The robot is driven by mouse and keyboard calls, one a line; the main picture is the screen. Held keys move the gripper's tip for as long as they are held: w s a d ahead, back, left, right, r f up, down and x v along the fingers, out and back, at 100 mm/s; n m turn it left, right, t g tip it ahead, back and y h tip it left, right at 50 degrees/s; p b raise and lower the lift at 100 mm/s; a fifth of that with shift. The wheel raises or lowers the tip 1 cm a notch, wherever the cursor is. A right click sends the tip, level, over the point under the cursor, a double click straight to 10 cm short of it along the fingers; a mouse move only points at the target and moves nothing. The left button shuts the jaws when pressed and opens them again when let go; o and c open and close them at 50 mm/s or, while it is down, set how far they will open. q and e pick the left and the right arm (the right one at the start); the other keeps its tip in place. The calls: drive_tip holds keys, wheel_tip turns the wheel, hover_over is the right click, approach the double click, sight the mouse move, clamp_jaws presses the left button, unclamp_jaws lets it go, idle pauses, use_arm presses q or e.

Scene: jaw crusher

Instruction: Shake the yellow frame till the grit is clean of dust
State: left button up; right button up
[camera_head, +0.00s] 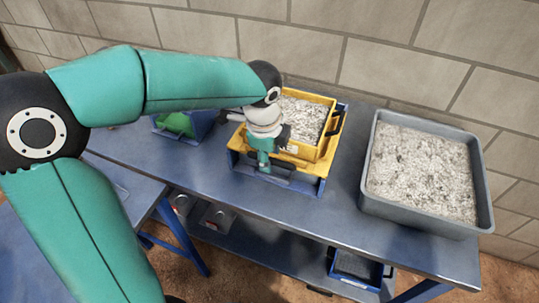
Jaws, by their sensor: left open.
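The yellow frame (325,153) sits in a blue stand (322,188) at the middle of the blue bench. Pale grey, speckled grit (304,118) lies inside the frame. A dark handle shows at the frame's right end. My left arm reaches in from the left across the bench. My left gripper (268,160) is open at the frame's front left side, pointing down. The wrist hides the frame's left part, and I cannot tell whether the fingers touch it. My right gripper is out of view.
A grey tray (368,185) full of speckled grit stands on the right of the bench. A blue box with something green (175,124) is at the left. A block wall (390,62) runs behind. Below, a shelf holds small grey boxes and a blue tray (357,268).

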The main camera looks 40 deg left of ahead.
use_arm(q)
drive_tip(key=shift+f, duration=0.15)
drive_tip(key=shift+c, duration=0.3)
clamp_jaws()
